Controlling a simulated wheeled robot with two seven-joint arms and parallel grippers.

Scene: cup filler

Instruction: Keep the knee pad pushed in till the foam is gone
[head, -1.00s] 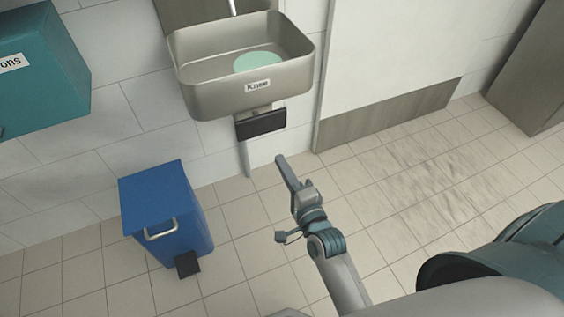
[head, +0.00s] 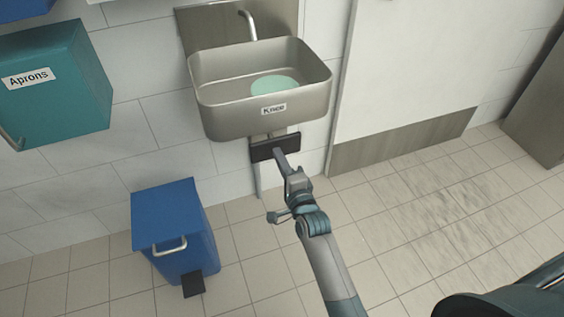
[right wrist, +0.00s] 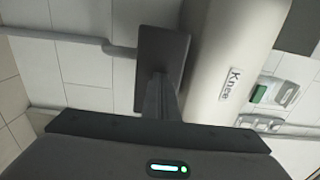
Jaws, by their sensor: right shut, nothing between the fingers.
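The steel sink (head: 262,118) with a "Knee" label hangs on the wall in the head view. A pale green foam patch (head: 275,86) lies in its basin. The dark knee pad (head: 262,151) sits below the sink's front; it also shows in the right wrist view (right wrist: 148,58). My right gripper (head: 278,154) is shut and empty, its fingertips at the pad's front face. In the right wrist view the fingers (right wrist: 162,88) overlap the pad; they look to be touching it. I cannot tell how far the pad is pushed in. My left gripper is not in view.
A blue pedal bin (head: 170,225) stands on the floor left of the sink. A teal "Aprons" box (head: 60,95) is on the wall at left. A tap (head: 249,25) is above the basin. The tiled floor at right is clear.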

